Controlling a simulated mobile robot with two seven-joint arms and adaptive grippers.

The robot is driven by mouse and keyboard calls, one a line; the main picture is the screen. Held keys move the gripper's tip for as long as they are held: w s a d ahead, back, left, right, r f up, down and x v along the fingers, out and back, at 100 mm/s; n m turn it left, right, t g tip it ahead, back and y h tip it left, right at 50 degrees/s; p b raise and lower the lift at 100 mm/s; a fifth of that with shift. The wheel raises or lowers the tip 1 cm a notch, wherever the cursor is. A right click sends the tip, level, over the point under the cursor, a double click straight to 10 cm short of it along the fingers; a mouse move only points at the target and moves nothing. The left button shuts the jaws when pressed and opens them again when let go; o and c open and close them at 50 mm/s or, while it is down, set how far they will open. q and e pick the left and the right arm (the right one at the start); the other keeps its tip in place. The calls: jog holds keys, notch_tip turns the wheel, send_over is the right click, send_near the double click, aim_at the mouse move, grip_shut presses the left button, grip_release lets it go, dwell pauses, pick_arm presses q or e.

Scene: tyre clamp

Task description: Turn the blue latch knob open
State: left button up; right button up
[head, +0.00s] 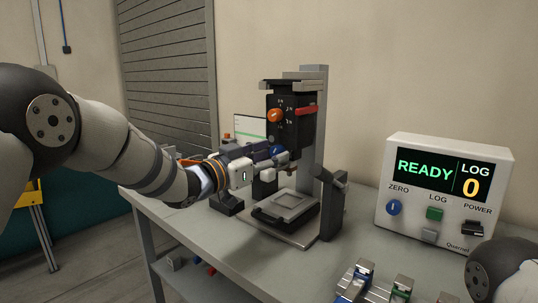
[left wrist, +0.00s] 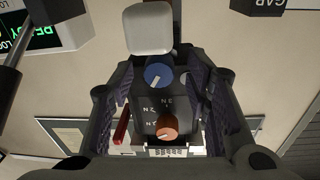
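The blue latch knob (head: 277,150) is on the front of the black test stand (head: 291,105), below an orange knob (head: 274,115). My left gripper (head: 274,156) reaches in from the left with its fingertips at the blue knob, partly covering it. In the left wrist view the blue knob (left wrist: 158,76) shows between the two dark fingers, with a pale pointer mark on its face. The fingers of the left gripper (left wrist: 164,88) are spread, with gaps to the knob on both sides. The orange knob (left wrist: 167,127) shows below it. My right gripper is out of view.
A white READY/LOG display box (head: 447,190) stands at the right of the grey table (head: 200,240). A dark post with a lever (head: 331,205) stands right of the stand's base plate (head: 287,207). Small metal clamps (head: 365,285) lie at the front. A red lever (head: 306,111) juts from the stand.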

pick_arm(q)
jog(key=v, duration=1.2)
jog(key=shift+f, duration=0.15)
